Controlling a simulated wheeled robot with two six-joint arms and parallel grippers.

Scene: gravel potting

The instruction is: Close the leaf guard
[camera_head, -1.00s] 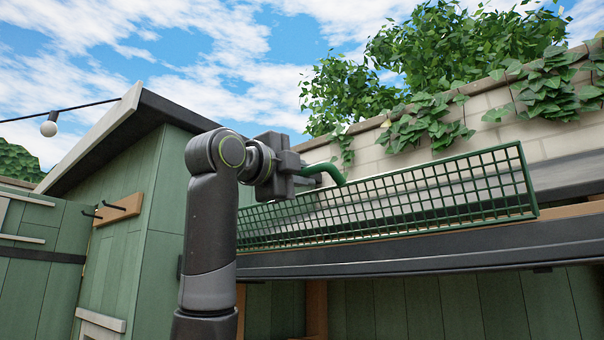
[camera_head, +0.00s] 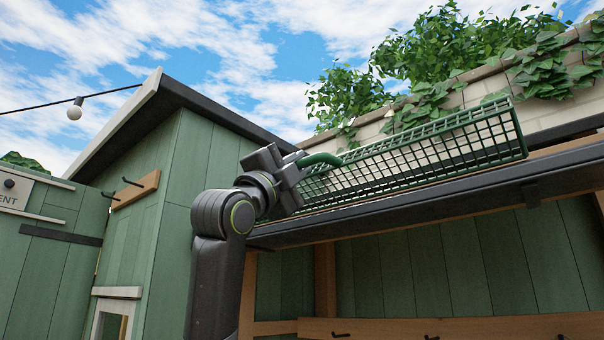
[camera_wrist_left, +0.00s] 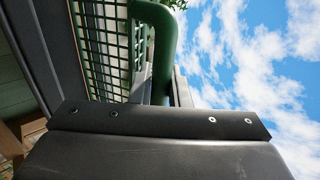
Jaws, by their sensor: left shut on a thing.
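The leaf guard (camera_head: 437,151) is a long green mesh panel along the dark gutter (camera_head: 420,203) under the roof edge. It stands tilted up from the gutter, its far edge raised. A curved green handle (camera_head: 323,159) is at its left end. My left gripper (camera_head: 302,167) is at that handle, shut on it. In the left wrist view the thick green handle (camera_wrist_left: 158,45) runs down behind the dark gripper body (camera_wrist_left: 160,122), which hides the fingertips. The mesh (camera_wrist_left: 103,45) shows to its left. My right gripper is not in view.
A brick wall (camera_head: 475,95) with ivy (camera_head: 545,70) stands behind the guard. A green shed wall (camera_head: 180,200) with a wooden hook board (camera_head: 136,190) is at the left. A bulb (camera_head: 75,110) hangs on a wire. Open sky lies above the gripper.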

